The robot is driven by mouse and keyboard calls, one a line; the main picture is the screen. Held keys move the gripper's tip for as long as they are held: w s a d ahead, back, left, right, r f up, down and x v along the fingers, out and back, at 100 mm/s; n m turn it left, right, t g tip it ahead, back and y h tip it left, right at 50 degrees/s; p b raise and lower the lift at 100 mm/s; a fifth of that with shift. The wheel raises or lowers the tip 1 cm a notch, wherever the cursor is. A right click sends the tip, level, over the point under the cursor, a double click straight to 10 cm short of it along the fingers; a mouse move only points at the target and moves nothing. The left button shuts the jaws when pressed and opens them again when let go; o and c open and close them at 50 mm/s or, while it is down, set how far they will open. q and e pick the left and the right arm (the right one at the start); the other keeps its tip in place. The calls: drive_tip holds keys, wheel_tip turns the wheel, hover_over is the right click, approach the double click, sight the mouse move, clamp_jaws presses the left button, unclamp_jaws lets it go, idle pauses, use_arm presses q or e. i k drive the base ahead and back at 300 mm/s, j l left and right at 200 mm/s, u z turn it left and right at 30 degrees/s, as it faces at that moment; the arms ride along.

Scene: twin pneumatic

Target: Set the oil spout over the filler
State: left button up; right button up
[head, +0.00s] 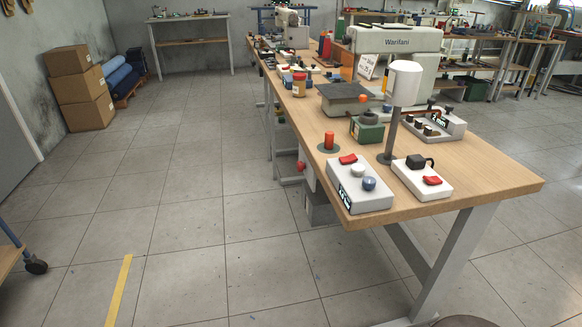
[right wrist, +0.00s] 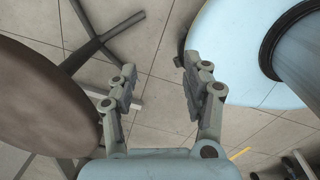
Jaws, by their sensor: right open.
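On the bench in the head view, an orange-red cylinder (head: 328,140) stands upright on a dark round base. It may be the oil spout, but I cannot tell for sure. A green block with a dark round top (head: 367,130) stands to its right and a little farther back. I cannot tell whether this is the filler. The cylinder and block are apart. My right gripper (right wrist: 156,78) shows in the right wrist view, open and empty over the tiled floor, away from the bench items. Neither gripper shows in the head view.
The wooden bench (head: 480,190) has a clear front right corner. White button boxes (head: 360,199) (head: 420,191) sit near its front edge. A white-topped post (head: 392,135) rises behind them. A brown round stool seat (right wrist: 50,115) is left of my right gripper. Open floor lies left of the bench.

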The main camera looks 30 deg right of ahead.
sight(431, 102)
drive_tip(key=z, duration=1.6)
